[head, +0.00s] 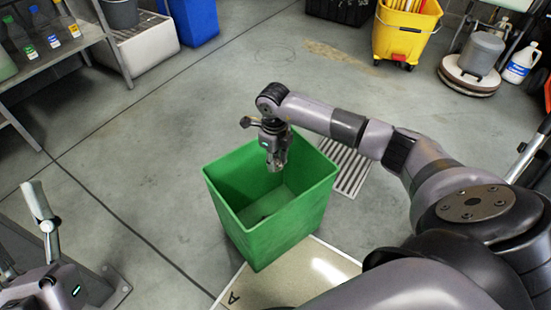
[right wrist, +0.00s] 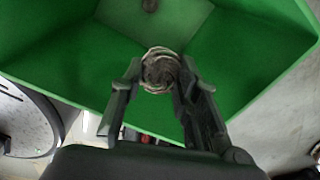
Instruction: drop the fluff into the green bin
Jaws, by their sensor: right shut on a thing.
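The green bin (head: 270,219) stands on the floor in the middle of the head view, open at the top. My right gripper (head: 276,163) points down over the bin's opening, near its back rim. In the right wrist view, the right gripper (right wrist: 160,92) is shut on a roundish grey-brown clump of fluff (right wrist: 159,68). The green bin's walls (right wrist: 230,60) spread out beyond the fluff. A dark bit (right wrist: 149,5) lies on the bin's floor at the top of that view. My left gripper is not clearly visible; only parts of the left arm show at the lower left.
A floor grate (head: 349,168) lies right of the bin, and a pale marked mat (head: 262,290) lies in front. A metal shelf (head: 60,52) with bottles stands at the upper left. A yellow mop bucket (head: 403,38) stands at the back right. Floor left of the bin is clear.

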